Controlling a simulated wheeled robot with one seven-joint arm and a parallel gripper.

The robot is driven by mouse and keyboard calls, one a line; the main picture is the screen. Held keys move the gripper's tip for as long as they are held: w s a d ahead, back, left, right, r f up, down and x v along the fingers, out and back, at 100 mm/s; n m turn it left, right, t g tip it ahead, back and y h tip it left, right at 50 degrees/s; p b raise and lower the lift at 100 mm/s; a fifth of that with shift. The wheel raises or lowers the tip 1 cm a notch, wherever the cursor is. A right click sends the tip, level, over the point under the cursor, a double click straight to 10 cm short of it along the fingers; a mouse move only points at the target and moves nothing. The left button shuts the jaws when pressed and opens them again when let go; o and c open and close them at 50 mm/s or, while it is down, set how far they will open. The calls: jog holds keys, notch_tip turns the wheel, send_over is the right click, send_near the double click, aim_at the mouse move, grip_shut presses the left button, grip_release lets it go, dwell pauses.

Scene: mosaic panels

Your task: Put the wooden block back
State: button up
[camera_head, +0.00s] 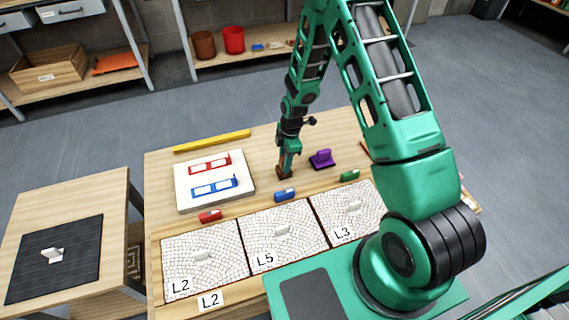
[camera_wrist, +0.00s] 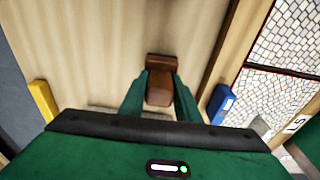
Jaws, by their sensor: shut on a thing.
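The wooden block (camera_head: 284,171) is brown and stands on the worktable, left of a purple object. My gripper (camera_head: 286,160) comes down on it from above. In the wrist view my gripper (camera_wrist: 160,88) has its two green fingers on either side of the brown block (camera_wrist: 162,66), shut on it. The block's lower part seems to be at the tabletop, but I cannot tell whether it touches. Its far end shows beyond the fingertips.
Mosaic panels (camera_head: 243,270) marked L2, L5 and L3 line the front. Red (camera_head: 210,216), blue (camera_head: 285,195) and green (camera_head: 349,175) blocks stand behind them. A purple object (camera_head: 322,159), a white board (camera_head: 245,199) and a yellow bar (camera_head: 212,141) are nearby. A side table (camera_head: 110,190) stands left.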

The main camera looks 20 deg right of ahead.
jog(key=shift+f, duration=0.35)
jog(key=o, duration=1)
jog(key=shift+f, duration=0.1)
jog(key=shift+o, duration=0.2)
notch_tip(320, 180, up, 12)
jog(key=d, duration=0.1)
jog(key=shift+d, duration=0.25)
